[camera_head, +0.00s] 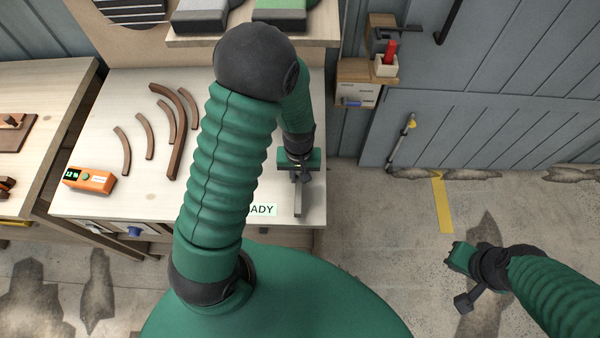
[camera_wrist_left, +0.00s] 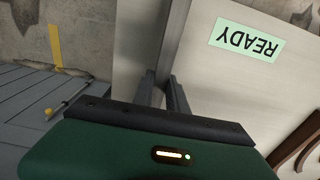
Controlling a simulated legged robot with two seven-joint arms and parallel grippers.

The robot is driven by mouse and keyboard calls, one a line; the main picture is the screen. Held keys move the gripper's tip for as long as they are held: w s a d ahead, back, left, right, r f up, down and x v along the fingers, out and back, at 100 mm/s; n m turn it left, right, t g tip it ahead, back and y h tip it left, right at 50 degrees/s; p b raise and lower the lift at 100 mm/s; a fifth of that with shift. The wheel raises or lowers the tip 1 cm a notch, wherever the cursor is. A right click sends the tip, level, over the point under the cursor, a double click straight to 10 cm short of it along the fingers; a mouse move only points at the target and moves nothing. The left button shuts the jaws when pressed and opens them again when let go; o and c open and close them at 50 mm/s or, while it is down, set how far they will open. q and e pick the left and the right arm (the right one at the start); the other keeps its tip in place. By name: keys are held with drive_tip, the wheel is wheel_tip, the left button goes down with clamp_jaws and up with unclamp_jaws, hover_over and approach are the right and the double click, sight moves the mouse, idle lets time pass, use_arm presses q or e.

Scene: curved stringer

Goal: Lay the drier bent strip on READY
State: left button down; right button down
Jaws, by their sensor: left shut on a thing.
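My left gripper (camera_head: 299,182) is over the right part of the bench and is shut on a narrow greyish piece (camera_head: 298,204). That piece also shows between the fingers in the left wrist view (camera_wrist_left: 174,40); I cannot tell from its look which strip it is. The pale green READY label (camera_head: 263,209) lies beside it, partly hidden by my arm; it shows whole in the wrist view (camera_wrist_left: 247,40). Several brown bent strips (camera_head: 161,121) lie on the bench's left part. An orange meter (camera_head: 90,180) beside them shows a reading. My right gripper (camera_head: 459,258) hangs over the floor, fingers unclear.
The bench top (camera_head: 80,130) is pale, with its right edge close to my left gripper. A shelf (camera_head: 300,38) with grey and green cases stands at the back. Bare bench surrounds the label.

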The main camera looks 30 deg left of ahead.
use_arm(q)
drive_tip(key=shift+a+f, duration=0.3)
drive_tip(key=shift+f, duration=0.3)
drive_tip(key=shift+a+f, duration=0.2)
drive_tip(key=shift+a, duration=0.3)
drive_tip(key=shift+d+r, duration=0.1)
drive_tip(key=shift+d, duration=0.55)
drive_tip(key=c, duration=1.7)
unclamp_jaws()
drive_tip(key=shift+a, duration=0.1)
drive_tip(key=o, duration=0.4)
drive_tip(key=shift+a+f, duration=0.2)
drive_tip(key=shift+a, duration=0.15)
drive_tip(key=shift+o, duration=0.2)
use_arm(e)
drive_tip(key=shift+a+f, duration=0.35)
drive_tip(key=shift+a, duration=0.4)
use_arm(q)
drive_tip(key=shift+d, duration=0.1)
use_arm(e)
drive_tip(key=shift+d, duration=0.1)
